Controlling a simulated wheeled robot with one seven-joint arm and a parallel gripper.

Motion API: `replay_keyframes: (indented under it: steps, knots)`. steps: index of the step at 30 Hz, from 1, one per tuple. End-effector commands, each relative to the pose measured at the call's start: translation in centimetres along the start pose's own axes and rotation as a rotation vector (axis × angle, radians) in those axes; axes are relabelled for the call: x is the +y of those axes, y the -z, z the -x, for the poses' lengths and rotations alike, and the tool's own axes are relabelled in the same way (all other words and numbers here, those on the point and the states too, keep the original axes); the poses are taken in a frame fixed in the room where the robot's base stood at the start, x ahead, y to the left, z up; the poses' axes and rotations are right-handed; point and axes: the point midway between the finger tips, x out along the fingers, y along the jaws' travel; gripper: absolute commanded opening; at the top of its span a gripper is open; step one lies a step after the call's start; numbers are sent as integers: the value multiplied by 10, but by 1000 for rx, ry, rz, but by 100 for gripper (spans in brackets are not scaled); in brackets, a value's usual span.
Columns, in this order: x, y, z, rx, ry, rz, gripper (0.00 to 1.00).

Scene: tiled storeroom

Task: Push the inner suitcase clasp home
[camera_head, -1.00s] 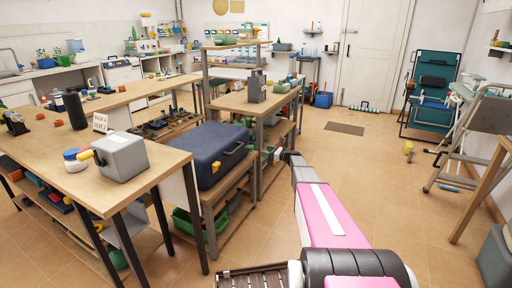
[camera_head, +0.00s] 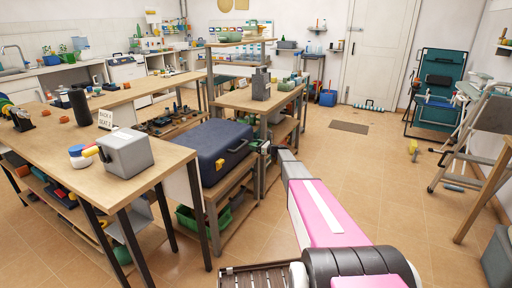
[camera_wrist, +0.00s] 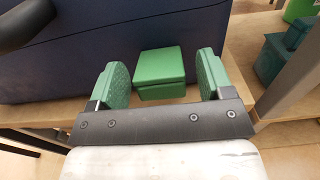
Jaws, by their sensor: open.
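The dark blue suitcase (camera_head: 212,143) lies on a wooden shelf; its front face also fills the back of the wrist view (camera_wrist: 75,62). A yellow clasp (camera_head: 219,165) shows near the left end of that face, with a dark handle (camera_head: 238,146) to its right. My gripper (camera_head: 263,147) is at the suitcase's right end. In the wrist view its two green-padded fingers (camera_wrist: 162,78) are open. A green block (camera_wrist: 160,72), apparently the inner clasp, is at the suitcase face between them, with gaps on both sides. I cannot tell whether anything touches it.
A workbench (camera_head: 45,145) with a grey box (camera_head: 125,153) is at the left. A green crate (camera_head: 190,220) sits below the suitcase.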

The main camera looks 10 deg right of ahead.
Motion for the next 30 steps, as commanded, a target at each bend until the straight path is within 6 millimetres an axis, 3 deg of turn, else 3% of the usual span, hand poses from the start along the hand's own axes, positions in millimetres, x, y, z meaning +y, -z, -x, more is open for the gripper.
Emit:
replay_keyframes:
  steps: [4,5,9,20,30]
  knots:
    - [0,0,0,0,0,0,73]
    - [0,0,0,0,0,0,67]
    - [0,0,0,0,0,0,24]
    - [1,-2,1,40,0,1,24]
    - [1,-14,0,261,0,3,24]
